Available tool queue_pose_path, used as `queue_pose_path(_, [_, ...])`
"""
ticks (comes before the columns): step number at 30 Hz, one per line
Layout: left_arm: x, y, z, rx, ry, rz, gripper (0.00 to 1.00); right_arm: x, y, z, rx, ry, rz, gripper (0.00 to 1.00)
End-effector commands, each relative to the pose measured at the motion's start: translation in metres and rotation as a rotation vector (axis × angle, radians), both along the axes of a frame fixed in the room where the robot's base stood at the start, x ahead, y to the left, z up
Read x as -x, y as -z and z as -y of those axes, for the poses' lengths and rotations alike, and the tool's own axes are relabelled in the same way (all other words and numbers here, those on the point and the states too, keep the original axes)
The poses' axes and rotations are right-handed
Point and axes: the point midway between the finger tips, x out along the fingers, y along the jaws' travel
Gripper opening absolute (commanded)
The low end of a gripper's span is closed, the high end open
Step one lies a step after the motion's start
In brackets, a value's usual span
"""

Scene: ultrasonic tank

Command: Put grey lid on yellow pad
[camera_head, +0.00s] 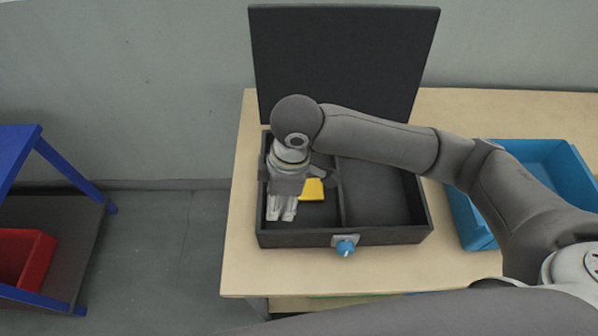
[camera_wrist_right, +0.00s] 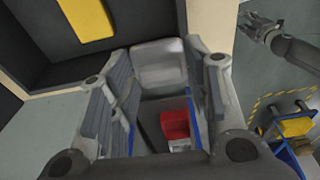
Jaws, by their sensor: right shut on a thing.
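The yellow pad (camera_head: 312,190) lies in the left compartment of the open black box; part of it also shows at the top left of the right wrist view (camera_wrist_right: 88,18). My right gripper (camera_head: 281,208) points down over that compartment, left of the pad. It is shut on a light grey piece, which looks like the grey lid (camera_wrist_right: 160,65), between its fingers in the right wrist view. In the head view the lid cannot be told apart from the fingers. My left gripper (camera_wrist_right: 259,27) shows small at the upper right of the right wrist view; its opening is unclear.
The black box (camera_head: 380,236) has a divider, a raised cover (camera_head: 345,55) behind and a blue knob (camera_head: 345,248) in front. A blue bin (camera_head: 470,222) stands right on the wooden table (camera_head: 245,270). A blue-framed rack (camera_head: 75,170) with a red bin (camera_head: 38,262) stands left.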

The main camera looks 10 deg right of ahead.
Motion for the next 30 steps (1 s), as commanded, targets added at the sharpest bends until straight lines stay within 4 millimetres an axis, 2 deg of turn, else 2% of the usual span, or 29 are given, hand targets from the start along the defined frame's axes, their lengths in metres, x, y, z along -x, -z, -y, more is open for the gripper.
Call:
queue_pose_path(1, [0.009, -0.004, 0.004, 0.004, 0.002, -0.012, 0.40, -0.011, 0.004, 0.008, 0.004, 0.010, -0.002, 0.20])
queue_pose_path(6, [0.026, -0.013, 0.004, 0.003, 0.004, -0.039, 0.40, -0.046, 0.022, 0.032, 0.004, 0.013, -0.001, 0.21])
queue_pose_path(8, [0.028, -0.017, 0.003, 0.001, 0.003, -0.040, 0.40, -0.059, 0.029, 0.040, 0.004, 0.012, -0.002, 0.21])
queue_pose_path(13, [0.020, -0.023, -0.001, -0.002, 0.002, -0.029, 0.40, -0.082, 0.061, 0.054, 0.002, 0.010, -0.003, 0.21])
queue_pose_path(16, [0.008, -0.026, -0.003, -0.004, 0.000, -0.011, 0.40, -0.091, 0.075, 0.060, 0.001, 0.008, 0.000, 0.21])
queue_pose_path(20, [-0.003, -0.028, -0.004, -0.005, -0.003, 0.006, 0.40, -0.097, 0.084, 0.063, -0.001, 0.007, 0.000, 0.21])
queue_pose_path(23, [-0.002, -0.029, -0.004, -0.005, -0.004, 0.005, 0.40, -0.100, 0.089, 0.066, 0.001, 0.008, 0.000, 0.21])
queue_pose_path(30, [0.008, -0.042, -0.005, -0.006, -0.003, -0.010, 0.40, -0.102, 0.118, 0.067, 0.002, 0.005, 0.000, 0.21])
